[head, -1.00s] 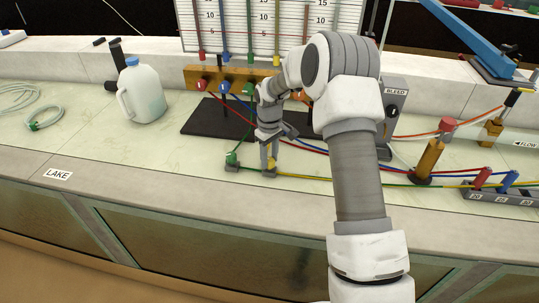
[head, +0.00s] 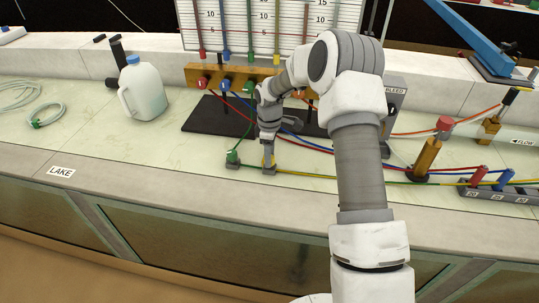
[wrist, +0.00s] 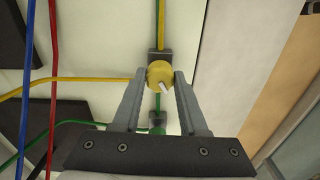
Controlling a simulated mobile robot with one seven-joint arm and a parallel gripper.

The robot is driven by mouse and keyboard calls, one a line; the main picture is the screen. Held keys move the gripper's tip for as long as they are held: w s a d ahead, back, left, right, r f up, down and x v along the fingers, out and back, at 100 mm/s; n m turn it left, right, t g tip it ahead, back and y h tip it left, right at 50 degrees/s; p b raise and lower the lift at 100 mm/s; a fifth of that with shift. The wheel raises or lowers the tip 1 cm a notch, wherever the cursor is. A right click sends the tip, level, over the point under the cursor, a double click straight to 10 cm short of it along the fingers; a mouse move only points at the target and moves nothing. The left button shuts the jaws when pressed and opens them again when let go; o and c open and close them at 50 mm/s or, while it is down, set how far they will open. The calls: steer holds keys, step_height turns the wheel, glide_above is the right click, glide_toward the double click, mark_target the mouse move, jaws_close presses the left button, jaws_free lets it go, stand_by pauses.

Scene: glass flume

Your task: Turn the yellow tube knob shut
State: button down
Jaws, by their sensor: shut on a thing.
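The yellow tube knob (wrist: 160,72) is round, with a white pointer mark on its top that slants in the wrist view. It sits on a small dark block (wrist: 159,57) on the bench. My gripper (wrist: 160,76) is shut on it, one finger on each side. In the head view my gripper (head: 268,158) points down onto the yellow knob (head: 268,165), which is mostly hidden behind the fingers. A yellow tube (wrist: 100,80) runs to the knob.
A green knob (head: 232,157) stands close to the left of the yellow one. Red, blue and green tubes cross the bench behind. The bench's front edge is close.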

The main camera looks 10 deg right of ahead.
stand_by(0.3)
steer(key=shift+c, duration=2.2)
jaws_free()
step_height(320, 180, up, 17)
steer(key=p, duration=0.2)
steer(key=shift+r, duration=0.2)
